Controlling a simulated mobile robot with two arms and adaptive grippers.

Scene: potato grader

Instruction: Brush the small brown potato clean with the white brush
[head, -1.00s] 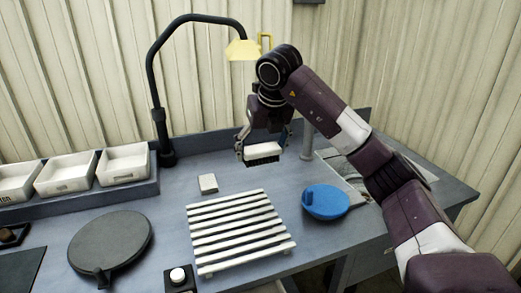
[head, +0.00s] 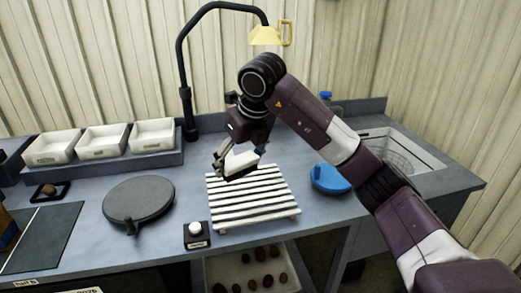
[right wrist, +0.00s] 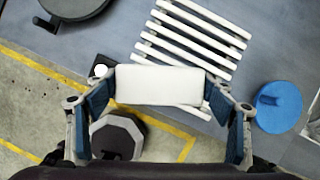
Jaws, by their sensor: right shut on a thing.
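My right gripper (head: 240,159) is shut on the white brush (head: 243,161), gripping its block from both ends. The dark bristles point down, and the brush is over the back left part of the white slatted rack (head: 255,200). In the right wrist view the brush's white block (right wrist: 158,85) spans between the fingers. A small brown potato (head: 48,190) sits in a black square holder (head: 62,193) at the far left of the bench. My left gripper is not in view.
A dark round disc (head: 138,199) and a button box (head: 197,235) stand left of the rack. A blue round thing (head: 331,179) lies right of it. White bins (head: 103,143) line the back. A crate below (head: 215,265) holds several potatoes. A lamp (head: 265,36) hangs above.

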